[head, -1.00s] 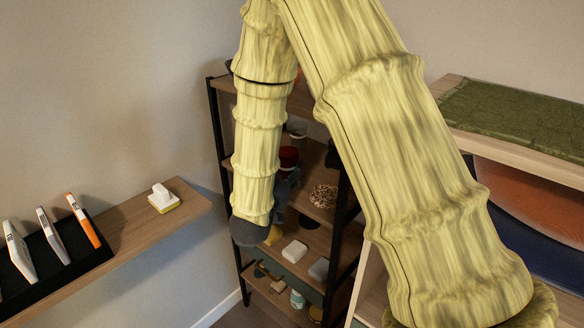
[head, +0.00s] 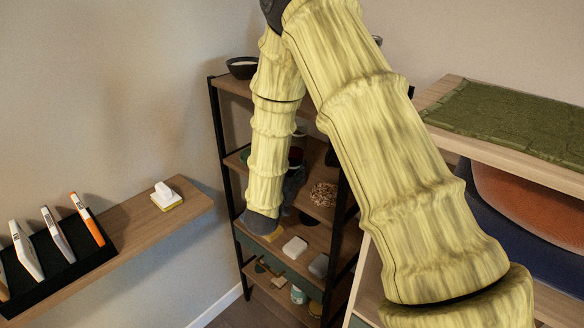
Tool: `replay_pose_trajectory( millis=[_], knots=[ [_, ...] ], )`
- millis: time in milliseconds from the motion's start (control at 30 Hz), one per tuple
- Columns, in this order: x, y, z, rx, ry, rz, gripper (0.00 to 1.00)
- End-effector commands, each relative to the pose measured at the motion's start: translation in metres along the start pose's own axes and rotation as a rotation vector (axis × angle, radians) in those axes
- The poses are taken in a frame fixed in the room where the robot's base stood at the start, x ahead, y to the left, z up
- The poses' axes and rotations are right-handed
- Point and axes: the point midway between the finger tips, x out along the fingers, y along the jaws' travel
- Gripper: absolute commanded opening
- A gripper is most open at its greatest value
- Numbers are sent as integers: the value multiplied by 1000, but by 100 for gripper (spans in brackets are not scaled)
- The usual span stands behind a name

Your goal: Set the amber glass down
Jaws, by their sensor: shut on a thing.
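My arm fills the middle of the head view, and its far end bends down in front of the dark-framed shelf unit (head: 221,150). My gripper (head: 294,172) is a small dark grey-blue shape just right of the forearm, partly hidden by it. It is shut on a dark reddish thing, which I take to be the amber glass (head: 296,155), at the height of the middle shelves. The glass is small, shaded and partly covered. I cannot tell whether its base touches a shelf.
A spotted bowl (head: 323,194) stands right of the gripper. A white block (head: 294,246), a grey block (head: 319,265) and a yellow item (head: 272,235) lie on the shelf below. A dark bowl (head: 242,68) sits on top. A wall ledge (head: 140,232) is at left.

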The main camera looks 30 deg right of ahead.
Motion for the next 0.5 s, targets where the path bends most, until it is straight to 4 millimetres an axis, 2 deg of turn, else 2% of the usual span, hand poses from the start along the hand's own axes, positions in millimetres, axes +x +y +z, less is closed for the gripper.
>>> replay_pose_trajectory(
  millis=[367,400,500],
  knots=[
    [0,0,3,0,1,0,20],
    [0,0,3,0,1,0,52],
    [0,0,3,0,0,0,70]
  ],
)
